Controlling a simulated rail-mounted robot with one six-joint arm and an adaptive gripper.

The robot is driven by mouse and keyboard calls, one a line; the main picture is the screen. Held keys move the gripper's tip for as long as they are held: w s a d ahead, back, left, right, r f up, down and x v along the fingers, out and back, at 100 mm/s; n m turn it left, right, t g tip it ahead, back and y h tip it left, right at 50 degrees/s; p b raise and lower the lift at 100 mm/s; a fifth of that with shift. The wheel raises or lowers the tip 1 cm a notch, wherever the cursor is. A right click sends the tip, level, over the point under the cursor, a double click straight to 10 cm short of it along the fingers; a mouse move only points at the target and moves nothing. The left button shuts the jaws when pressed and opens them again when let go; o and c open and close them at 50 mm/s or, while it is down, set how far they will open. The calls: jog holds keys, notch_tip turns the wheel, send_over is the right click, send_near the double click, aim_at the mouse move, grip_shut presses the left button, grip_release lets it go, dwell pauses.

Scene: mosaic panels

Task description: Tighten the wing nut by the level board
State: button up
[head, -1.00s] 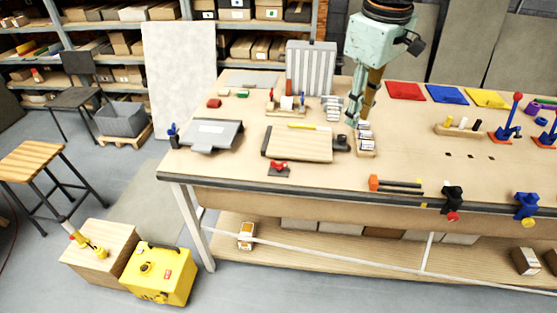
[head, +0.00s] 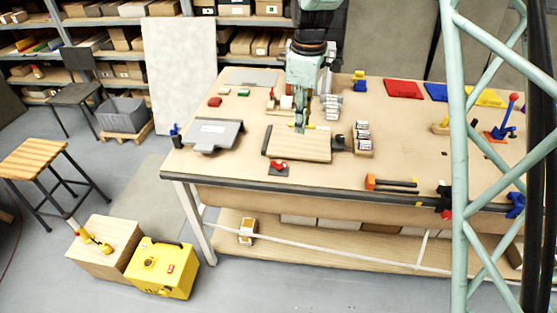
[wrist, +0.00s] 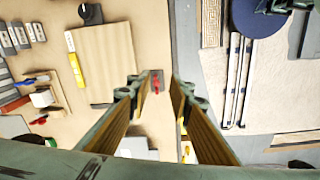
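The wing nut (head: 278,165) is small and red, on a dark plate at the table's front edge. It also shows in the wrist view (wrist: 156,84), in the gap between my fingertips in the picture. The pale wooden board (head: 290,146) lies just behind it, with a yellow level (wrist: 76,70) along the board's back edge. My gripper (head: 300,129) points down over the board, behind the wing nut and apart from it. In the wrist view its two fingers (wrist: 159,90) are spread and hold nothing.
A black knob (wrist: 91,13) stands at the board's right end. A grey panel (head: 213,135) lies to the left, and small blocks stand in a rack (head: 363,138) to the right. An orange-headed tool (head: 390,184) lies by the front edge.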

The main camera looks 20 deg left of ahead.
aim_at(279, 162)
jog(key=w+a+f+n+p, duration=0.1)
jog(key=a+f+n+p, duration=0.1)
jog(key=a+f, duration=0.5)
jog(key=shift+w+a+f+n+g, duration=0.25)
jog(key=shift+a+f+n+g, duration=0.1)
jog(key=shift+a, duration=0.25)
jog(key=shift+f+p, duration=0.9)
jog(key=shift+f, duration=6)
grip_shut()
